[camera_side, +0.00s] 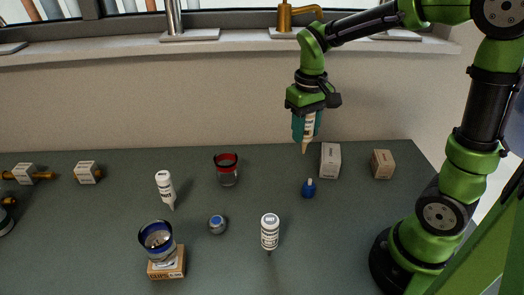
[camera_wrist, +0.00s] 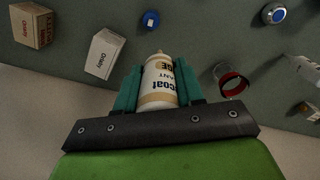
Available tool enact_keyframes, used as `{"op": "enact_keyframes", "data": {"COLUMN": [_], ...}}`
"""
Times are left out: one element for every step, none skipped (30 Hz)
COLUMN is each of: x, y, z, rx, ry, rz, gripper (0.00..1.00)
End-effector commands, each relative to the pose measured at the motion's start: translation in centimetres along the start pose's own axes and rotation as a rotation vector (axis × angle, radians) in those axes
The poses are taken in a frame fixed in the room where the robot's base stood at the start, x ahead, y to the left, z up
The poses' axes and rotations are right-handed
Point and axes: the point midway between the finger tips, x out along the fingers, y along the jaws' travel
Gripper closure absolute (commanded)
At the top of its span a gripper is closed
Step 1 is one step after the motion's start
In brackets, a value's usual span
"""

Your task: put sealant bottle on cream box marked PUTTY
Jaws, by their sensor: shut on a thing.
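My gripper (camera_side: 306,133) is shut on a white and tan bottle (camera_side: 308,124) with a pointed nozzle, held nozzle down above the back right of the bench. In the wrist view the bottle (camera_wrist: 160,88) sits between the teal fingers, and part of its label reads "ANT", which fits the sealant bottle. A pale, whitish box (camera_side: 330,160) stands just right of and below the bottle; it also shows in the wrist view (camera_wrist: 103,58). A tan box (camera_side: 383,164) stands farther right, also in the wrist view (camera_wrist: 33,23). I cannot read PUTTY on either box.
The wall is close behind.

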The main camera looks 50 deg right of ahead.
Motion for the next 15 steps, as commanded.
{"op": "enact_keyframes", "data": {"x": [-0.5,-0.7,-0.9,-1.0,-1.1,-1.1,-1.1,-1.0,-0.9,-0.7,-0.6,-0.3,0.0,0.3,0.7], "y": [2.9,4.4,6.4,7.8,9.2,10.9,12.1,13.1,14.3,15.1,15.7,16.3,16.6,16.8,17.0], "z": [0.8,1.3,2.2,3.1,4.0,5.3,6.5,7.7,9.3,10.5,11.7,13.2,14.3,15.3,16.5], "rx": [0.095,0.149,0.222,0.278,0.335,0.417,0.478,0.541,0.62,0.679,0.734,0.804,0.854,0.9,0.956], "ry": [0.003,0.003,0.003,0.003,0.004,0.003,0.003,0.003,0.003,0.002,0.002,0.002,0.002,0.002,0.002], "rz": [-0.001,-0.001,-0.001,0.0,0.0,-0.001,-0.001,-0.002,-0.002,-0.001,-0.001,-0.001,-0.001,-0.001,-0.001], "gripper": [0.96,0.96,0.96,0.96,0.96,0.96,0.96,0.96,0.96,0.96,0.96,0.96,0.96,0.96,0.96]}}
